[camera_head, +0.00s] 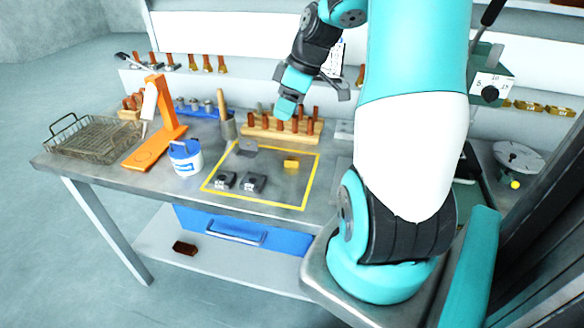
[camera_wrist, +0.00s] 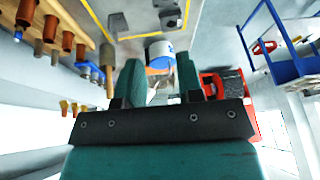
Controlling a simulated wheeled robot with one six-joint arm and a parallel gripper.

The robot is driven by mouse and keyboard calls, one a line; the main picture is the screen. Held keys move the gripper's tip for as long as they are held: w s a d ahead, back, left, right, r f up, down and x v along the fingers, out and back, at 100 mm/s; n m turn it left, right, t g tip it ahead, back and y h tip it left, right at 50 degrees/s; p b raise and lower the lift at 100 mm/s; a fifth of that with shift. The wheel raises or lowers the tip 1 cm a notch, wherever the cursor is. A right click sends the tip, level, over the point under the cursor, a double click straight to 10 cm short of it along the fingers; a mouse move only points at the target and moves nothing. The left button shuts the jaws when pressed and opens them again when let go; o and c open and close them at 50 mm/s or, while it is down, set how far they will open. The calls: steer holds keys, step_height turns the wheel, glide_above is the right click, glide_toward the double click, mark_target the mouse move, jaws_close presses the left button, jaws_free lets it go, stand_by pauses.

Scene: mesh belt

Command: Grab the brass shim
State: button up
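A small brass-yellow block (camera_head: 291,163), which looks like the brass shim, lies inside the yellow-taped square on the bench, right of its middle. My gripper (camera_head: 287,106) is above the back of the bench, near the wooden rack, apart from the block. In the wrist view its two teal fingers (camera_wrist: 159,80) stand apart with nothing held between them. I cannot make out the block clearly in the wrist view.
Two dark grey blocks (camera_head: 239,181) and a grey piece (camera_head: 247,148) share the square. A wooden rack (camera_head: 262,131) of copper-coloured pieces stands behind. A white-blue tub (camera_head: 186,158), orange stand (camera_head: 155,140) and wire basket (camera_head: 90,142) stand left. More brass blocks (camera_head: 540,108) sit right.

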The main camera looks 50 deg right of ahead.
steer(key=s+d+f, duration=0.3)
steer(key=s+d, duration=0.1)
steer(key=d, duration=0.4)
steer(key=p, duration=0.2)
glide_toward(293, 159)
steer(key=shift+t+h, duration=0.3)
steer(key=shift+h, duration=0.1)
steer(key=a, duration=0.2)
steer(key=s+a, duration=0.1)
steer(key=a, duration=0.1)
steer(key=shift+s+a+f, duration=0.15)
steer(key=shift+f, duration=0.1)
steer(key=shift+p+x, duration=0.85)
steer(key=shift+x, duration=2.3)
jaws_close()
